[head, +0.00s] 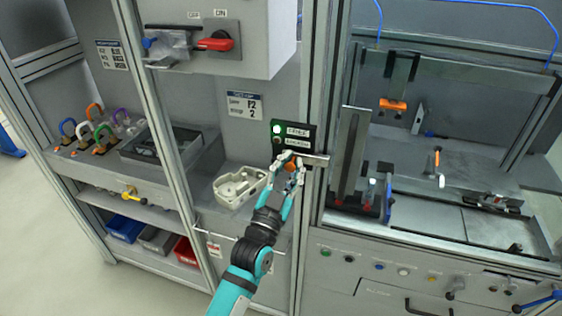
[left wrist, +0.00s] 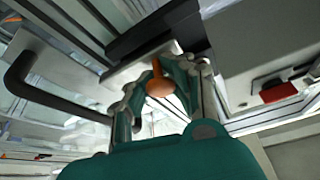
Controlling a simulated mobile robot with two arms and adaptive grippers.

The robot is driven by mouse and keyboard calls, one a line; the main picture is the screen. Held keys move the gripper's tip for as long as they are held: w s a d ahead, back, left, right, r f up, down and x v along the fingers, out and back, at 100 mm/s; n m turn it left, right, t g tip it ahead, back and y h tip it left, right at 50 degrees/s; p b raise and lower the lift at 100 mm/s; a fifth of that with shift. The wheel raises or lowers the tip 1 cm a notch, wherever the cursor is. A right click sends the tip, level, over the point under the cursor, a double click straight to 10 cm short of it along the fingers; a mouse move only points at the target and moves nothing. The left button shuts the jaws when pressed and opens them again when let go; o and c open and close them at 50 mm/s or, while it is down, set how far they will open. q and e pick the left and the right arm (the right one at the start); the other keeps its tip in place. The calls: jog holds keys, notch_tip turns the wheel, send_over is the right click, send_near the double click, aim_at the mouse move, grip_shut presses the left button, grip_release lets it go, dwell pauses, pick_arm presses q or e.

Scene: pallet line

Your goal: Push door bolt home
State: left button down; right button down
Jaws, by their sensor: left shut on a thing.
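The door bolt shows in the head view as a pale metal bar (head: 314,158) lying across the upright frame post, with an orange knob (head: 291,164) at its left end. My left gripper (head: 289,165) is shut on the knob, just below the small green-lit panel. In the left wrist view the orange knob (left wrist: 160,84) sits between the two teal fingers of my left gripper (left wrist: 162,88). The fingers partly hide the knob and the bolt's near end. I cannot tell how far the bar reaches into its keeper. My right gripper is not in view.
A panel (head: 292,136) with a green lamp is right above the gripper. A pale cast part (head: 240,186) lies on the shelf to the left. A red switch handle (head: 215,42) is higher up. A black door handle (left wrist: 40,85) is close by in the left wrist view.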

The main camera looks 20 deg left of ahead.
pick_arm(q)
jog(key=shift+d+f, duration=0.15)
jog(key=shift+f, duration=0.3)
jog(key=c, duration=1.6)
grip_release()
jog(key=o, duration=0.5)
jog(key=shift+s+d+r, duration=0.15)
jog(key=shift+s+r, duration=0.1)
jog(key=shift+s, duration=0.05)
jog(key=shift+o, duration=0.2)
jog(key=shift+w, duration=0.1)
jog(key=v, duration=1.2)
